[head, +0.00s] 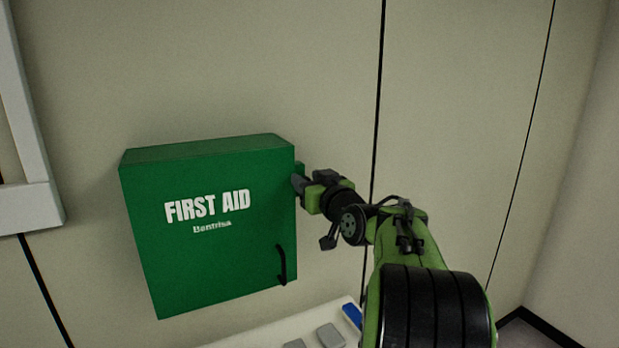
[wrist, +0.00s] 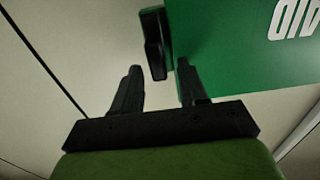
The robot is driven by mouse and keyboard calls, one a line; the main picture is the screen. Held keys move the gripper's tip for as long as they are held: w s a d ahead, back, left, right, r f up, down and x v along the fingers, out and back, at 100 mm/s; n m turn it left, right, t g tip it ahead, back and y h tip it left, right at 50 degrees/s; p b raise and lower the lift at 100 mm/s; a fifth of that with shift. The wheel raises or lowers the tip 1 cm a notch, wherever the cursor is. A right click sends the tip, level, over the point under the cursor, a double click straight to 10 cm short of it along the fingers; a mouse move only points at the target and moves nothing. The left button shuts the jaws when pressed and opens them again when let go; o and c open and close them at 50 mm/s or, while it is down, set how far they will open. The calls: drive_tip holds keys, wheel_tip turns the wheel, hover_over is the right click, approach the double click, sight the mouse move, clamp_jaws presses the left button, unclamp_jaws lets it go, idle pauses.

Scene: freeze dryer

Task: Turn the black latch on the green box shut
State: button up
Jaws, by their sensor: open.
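The green first aid box (head: 215,260) hangs on the wall with its door flat against the front. In the wrist view, its green face (wrist: 225,50) fills the upper right. The black latch (wrist: 154,42) is a short dark bar beside the box's edge, its lower end close to the gap between my fingertips. In the head view, I cannot tell the latch apart from my fingers at the box's right side. My gripper (head: 302,184) is at that upper right side; in the wrist view its two fingers (wrist: 159,68) are apart, and contact with the latch cannot be told.
A black pull handle (head: 281,265) is on the lower right of the box's front. A pale surface (head: 265,341) with grey and blue pieces lies below. A white frame (head: 30,205) is on the left wall. The wall right of my arm is clear.

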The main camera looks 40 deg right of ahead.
clamp_jaws()
drive_tip(key=shift+s+m, duration=0.1)
drive_tip(key=shift+m, duration=0.4)
drive_tip(key=shift+s+d+f+m+p, duration=0.1)
drive_tip(key=shift+d+f+m+p, duration=0.15)
drive_tip(key=shift+m, duration=2.55)
drive_tip(key=shift+s+d+f+m+p, duration=0.15)
drive_tip(key=shift+d+f+m, duration=0.2)
drive_tip(key=shift+m, duration=2.45)
drive_tip(key=shift+w+d+f+m+p, duration=0.1)
drive_tip(key=shift+d+f+m+p, duration=0.15)
drive_tip(key=shift+m, duration=2.55)
drive_tip(key=shift+s+f, duration=0.1)
